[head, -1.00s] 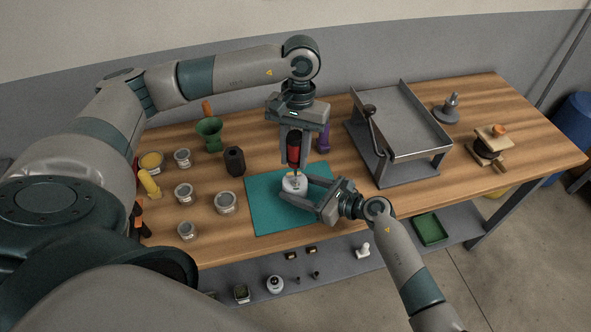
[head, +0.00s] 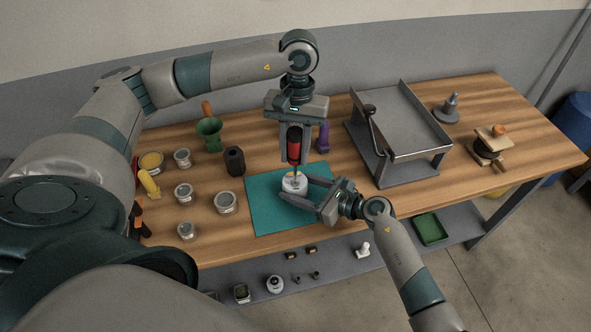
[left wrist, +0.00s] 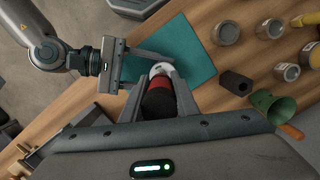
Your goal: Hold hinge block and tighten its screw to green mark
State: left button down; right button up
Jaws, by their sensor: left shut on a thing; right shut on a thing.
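The hinge block (head: 294,184), a small white round piece, sits on the teal mat (head: 262,215). My right gripper (head: 300,188) is shut on it from the right side. My left gripper (head: 294,150) points straight down above the block and is shut on a red and black screwdriver (head: 294,147). The screwdriver stands upright with its thin shaft reaching down to the block's top. In the left wrist view the screwdriver (left wrist: 158,98) hides most of the block (left wrist: 160,69). The screw and the green mark cannot be made out.
Several jars (head: 225,203), a black hexagonal piece (head: 234,161) and a green funnel-like cup (head: 209,133) stand left of the mat. A grey metal tray stand with a lever (head: 400,120) is to the right. A purple object (head: 323,138) stands behind the mat.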

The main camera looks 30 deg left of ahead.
aim_at(295, 134)
pick_arm(q)
jog(key=shift+r, duration=0.6)
jog(key=shift+r, duration=0.15)
jog(key=shift+r, duration=2.35)
pick_arm(e)
jog(key=o, duration=1.4)
jog(key=shift+c, duration=0.2)
